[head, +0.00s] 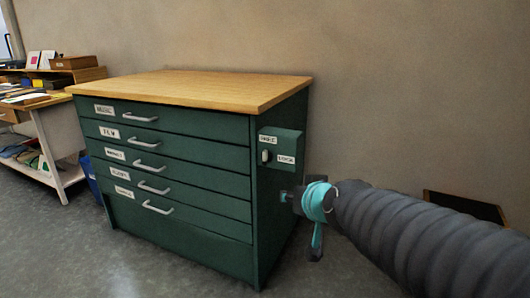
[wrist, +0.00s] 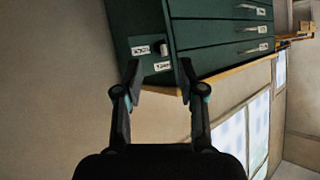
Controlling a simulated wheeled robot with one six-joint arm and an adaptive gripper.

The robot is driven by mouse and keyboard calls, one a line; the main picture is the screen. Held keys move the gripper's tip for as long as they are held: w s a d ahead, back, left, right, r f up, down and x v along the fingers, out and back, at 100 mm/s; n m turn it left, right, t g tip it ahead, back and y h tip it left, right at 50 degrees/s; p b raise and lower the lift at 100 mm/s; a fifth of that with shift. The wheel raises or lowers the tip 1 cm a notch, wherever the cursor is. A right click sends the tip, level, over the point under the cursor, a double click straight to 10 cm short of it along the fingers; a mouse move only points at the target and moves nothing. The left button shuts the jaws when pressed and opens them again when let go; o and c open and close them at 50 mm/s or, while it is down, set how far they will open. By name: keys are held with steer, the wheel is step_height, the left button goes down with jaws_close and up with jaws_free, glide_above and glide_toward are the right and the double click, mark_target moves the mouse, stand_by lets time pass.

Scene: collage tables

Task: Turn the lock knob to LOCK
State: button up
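The lock knob (head: 265,156) is a small pale knob on a green lock box (head: 290,142) on the right side of the green drawer cabinet (head: 180,185). In the head view it stands upright, with one white label above it and another to its right. Their print is too small to read surely. In the wrist view the knob (wrist: 164,48) shows beyond the fingertips, beside the two labels. My gripper (wrist: 158,78) is open with nothing between its fingers. In the head view my gripper (head: 288,196) is below and right of the lock box, apart from the knob.
The cabinet has a wooden top (head: 195,88) and several labelled drawers with handles. A shelf cart (head: 55,150) with papers and boxes stands at the left. A dark box-like thing (head: 465,207) sits by the wall behind my arm. The floor before the cabinet is clear.

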steer(key=w+a+r+m+t+h, duration=0.1)
steer(key=w+a+r+t, duration=0.1)
steer(key=w+a, duration=0.35)
steer(key=w+a+r+m+t+h, duration=0.1)
steer(key=w+a+t, duration=0.15)
steer(key=w, duration=0.55)
steer(key=m+h+p, duration=0.1)
steer(key=m+h, duration=0.3)
steer(key=h, duration=0.4)
glide_toward(264, 153)
steer(key=shift+t, duration=0.45)
steer(key=x, duration=0.3)
steer(key=p+x, duration=0.1)
steer(key=x, duration=0.5)
steer(key=shift+w+d+f, duration=0.15)
steer(key=shift+w+f, duration=0.2)
steer(key=shift+f, duration=0.05)
jaws_close()
